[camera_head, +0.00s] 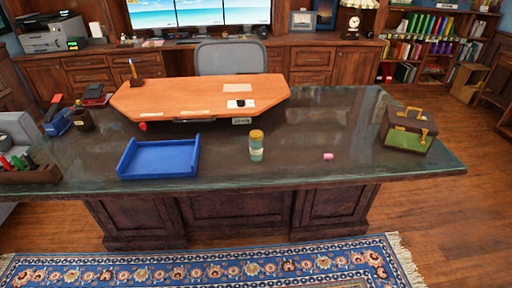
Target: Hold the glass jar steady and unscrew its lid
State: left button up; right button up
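The glass jar (256,153) stands upright on the dark glossy desk, near its front edge and around the middle. It is pale and see-through, and its yellowish lid (256,136) is on top. I cannot tell how tightly the lid sits. Neither of my grippers shows in the head view, and nothing is touching the jar.
The desk (320,150) also holds a blue tray (158,174) left of the jar, a small pink item (328,156) to its right, and a brown-and-green case (408,130) farther right. An orange wooden board (200,97) lies behind. The desktop around the jar is clear.

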aim_at(256, 147)
jog(key=i+l+u, duration=0.1)
jog(key=l+u, duration=0.15)
jog(key=u, duration=0.2)
jog(key=l+u, duration=0.7)
jog(key=l, duration=1.65)
jog(key=i+u, duration=0.05)
